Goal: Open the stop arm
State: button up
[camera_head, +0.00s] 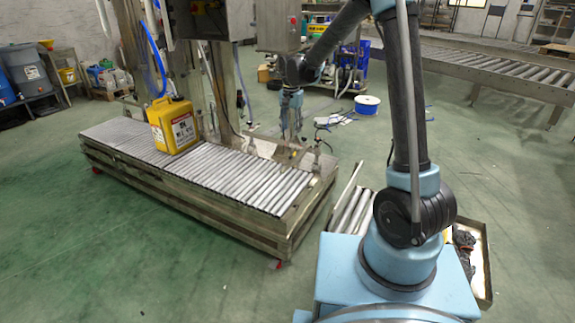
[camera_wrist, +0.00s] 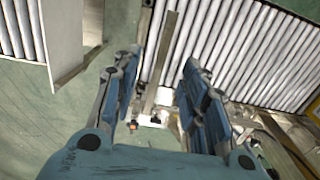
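My gripper (camera_head: 290,135) hangs at the right end of the roller conveyor in the head view, pointing down. In the wrist view its two blue fingers (camera_wrist: 158,90) are spread apart, with a clear gap between them. A narrow grey metal bar (camera_wrist: 161,58), likely the stop arm, shows in that gap and runs beside the edge of the rollers. The bar appears beyond the fingertips; I cannot tell whether either finger touches it. In the head view the bar is hard to separate from the metal fittings around my gripper.
A yellow canister (camera_head: 174,125) stands on the roller conveyor (camera_head: 235,178). A short roller section (camera_head: 352,212) lies to the right, across a gap. Green floor (camera_head: 110,250) is open at the front left.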

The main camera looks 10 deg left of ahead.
aim_at(287, 166)
jog(key=f, duration=0.6)
jog(key=a+f, duration=0.1)
jog(key=f, duration=1.1)
jog(key=shift+w+a+f, duration=0.15)
jog(key=shift+a+f, duration=0.1)
jog(key=shift+a, duration=0.05)
jog(key=shift+c, duration=0.6)
grip_shut()
